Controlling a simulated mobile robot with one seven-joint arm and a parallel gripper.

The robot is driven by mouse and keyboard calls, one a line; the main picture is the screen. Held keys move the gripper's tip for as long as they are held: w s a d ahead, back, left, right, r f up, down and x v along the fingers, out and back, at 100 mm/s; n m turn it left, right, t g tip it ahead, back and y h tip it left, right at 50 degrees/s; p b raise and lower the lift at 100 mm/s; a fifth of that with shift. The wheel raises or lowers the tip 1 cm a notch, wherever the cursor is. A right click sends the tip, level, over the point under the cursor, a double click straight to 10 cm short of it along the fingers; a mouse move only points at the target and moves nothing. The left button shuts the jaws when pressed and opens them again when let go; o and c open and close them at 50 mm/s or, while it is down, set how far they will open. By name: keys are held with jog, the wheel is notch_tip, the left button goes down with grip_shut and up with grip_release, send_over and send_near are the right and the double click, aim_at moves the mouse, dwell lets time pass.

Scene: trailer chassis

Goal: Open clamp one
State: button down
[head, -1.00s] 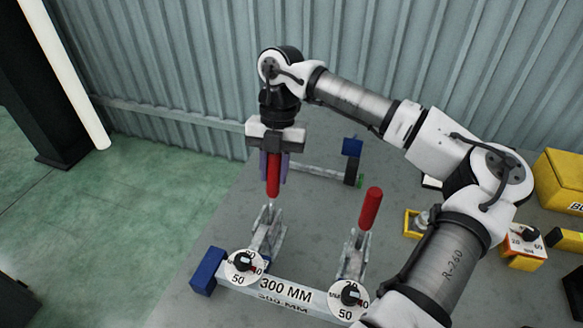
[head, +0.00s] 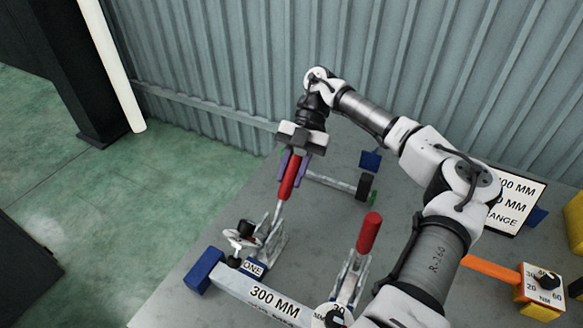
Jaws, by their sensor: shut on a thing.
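Clamp one is the left toggle clamp (head: 264,243), with a label reading "ONE" (head: 254,268) at its foot. Its red handle (head: 286,190) leans up and away toward the back. My gripper (head: 290,168) is shut on the upper part of this handle, with a purple finger on each side.
A blue block (head: 203,270) caps the bar's left end. Behind is a rod with a dark wheel (head: 365,187) and a blue block (head: 370,160). A sign (head: 515,205), an orange torque tool (head: 540,285) and yellow items stand right. Corrugated wall behind.

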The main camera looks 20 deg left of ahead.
jog(key=shift+w+d+f+g, duration=0.15)
jog(key=shift+w+f+g, duration=0.7)
jog(key=shift+f+g, duration=0.15)
jog(key=c, duration=1.1)
grip_release()
jog(key=shift+c, duration=0.2)
jog(key=p+v, duration=0.4)
jog(key=v, duration=0.3)
jog(key=shift+w+d+p, duration=0.2)
jog(key=shift+w+p, duration=0.05)
jog(key=shift+p, duration=0.15)
jog(key=shift+y, duration=0.3)
